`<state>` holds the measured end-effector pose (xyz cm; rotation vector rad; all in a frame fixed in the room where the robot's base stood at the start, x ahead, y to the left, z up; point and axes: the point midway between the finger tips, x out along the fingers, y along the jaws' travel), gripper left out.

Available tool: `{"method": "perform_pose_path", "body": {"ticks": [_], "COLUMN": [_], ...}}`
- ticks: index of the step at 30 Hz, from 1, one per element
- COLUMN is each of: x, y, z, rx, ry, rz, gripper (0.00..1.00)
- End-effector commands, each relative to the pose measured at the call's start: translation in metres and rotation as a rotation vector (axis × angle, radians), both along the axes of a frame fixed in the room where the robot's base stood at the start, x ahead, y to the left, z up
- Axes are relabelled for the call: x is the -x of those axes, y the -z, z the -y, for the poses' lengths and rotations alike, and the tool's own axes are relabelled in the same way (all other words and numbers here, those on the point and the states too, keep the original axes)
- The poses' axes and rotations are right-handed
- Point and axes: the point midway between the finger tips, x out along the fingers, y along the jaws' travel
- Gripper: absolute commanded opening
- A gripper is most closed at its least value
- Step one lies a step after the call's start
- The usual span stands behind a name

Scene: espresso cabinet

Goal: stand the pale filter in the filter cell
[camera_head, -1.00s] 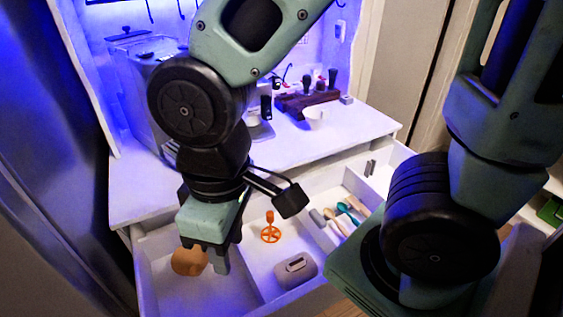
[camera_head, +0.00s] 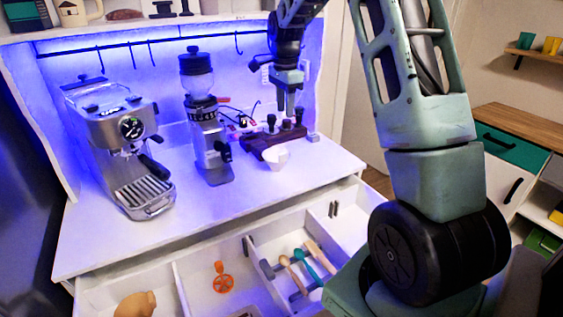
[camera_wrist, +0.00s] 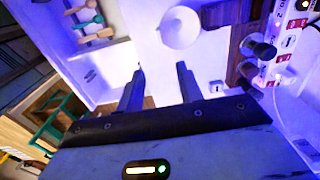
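A white, cone-shaped piece (camera_head: 276,158), which looks like the pale filter, stands on the counter in front of the dark wooden rack. It also shows in the wrist view (camera_wrist: 180,27), beyond my fingertips and slightly right. My gripper (camera_head: 288,108) is raised above the rack, near the back wall. In the wrist view my gripper (camera_wrist: 160,70) has its two fingers apart with nothing between them. The open drawer (camera_head: 205,250) below the counter is split into cells by white dividers. I cannot tell which one is the filter cell.
The left cell holds a tan piece (camera_head: 135,304), the middle one an orange tool (camera_head: 223,278), another some spoons (camera_head: 300,268). The espresso machine (camera_head: 125,150) and grinder (camera_head: 206,130) stand left on the counter. The counter's front right is clear.

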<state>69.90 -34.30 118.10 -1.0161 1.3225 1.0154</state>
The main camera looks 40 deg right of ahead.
Motion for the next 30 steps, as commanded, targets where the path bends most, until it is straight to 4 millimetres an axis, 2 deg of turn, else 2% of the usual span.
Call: {"method": "perform_pose_path", "body": {"ticks": [13,17,23,30], "x": [0.001,0.000,0.001,0.000], "y": [0.088,0.103,0.115,0.146], "z": [-0.002,-0.003,-0.003,-0.005], "rx": [-0.004,-0.002,-0.003,-0.005], "ry": [-0.006,-0.006,-0.007,-0.006], "rz": [-0.003,-0.001,-0.002,-0.002], "gripper": [0.36,0.36,0.36,0.36]}}
